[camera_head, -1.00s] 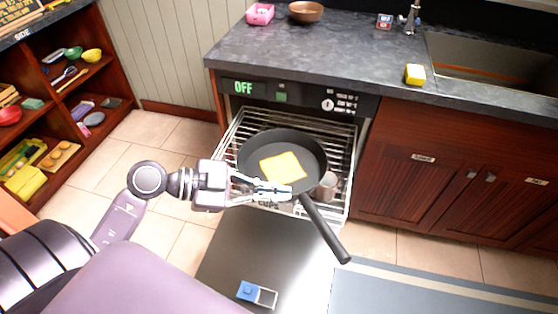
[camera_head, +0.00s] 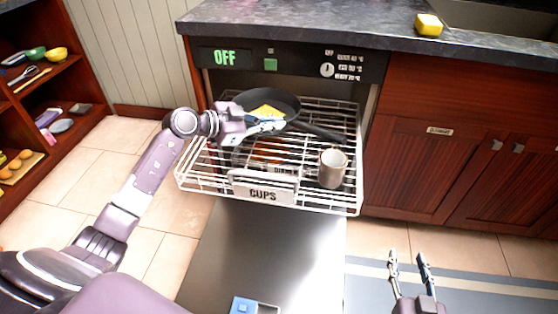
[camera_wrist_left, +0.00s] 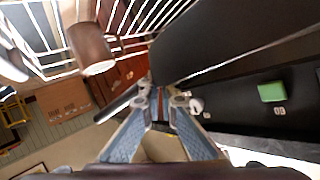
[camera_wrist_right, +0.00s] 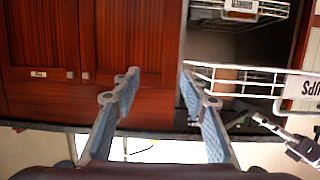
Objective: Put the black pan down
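The black pan (camera_head: 287,101) is over the back of the pulled-out upper dishwasher rack (camera_head: 215,170), with its handle (camera_head: 318,131) pointing right and forward. A yellow slice (camera_head: 268,111) lies in it. My left gripper (camera_head: 281,125) is shut on the pan where handle and body meet; the left wrist view shows the pan's dark side (camera_wrist_left: 200,45) beside the fingertips (camera_wrist_left: 163,92). I cannot tell whether the pan touches the rack wires. My right gripper (camera_head: 408,258) is open and empty, in front of the cabinets; its spread fingers show in the right wrist view (camera_wrist_right: 160,85).
A metal cup (camera_head: 333,168) stands in the rack's front right, behind the CUPS label (camera_head: 263,192). The open dishwasher door (camera_head: 262,250) lies below, with a blue-and-white item (camera_head: 253,306) on it. The rack's front middle is bare. The counter edge (camera_head: 300,35) is above.

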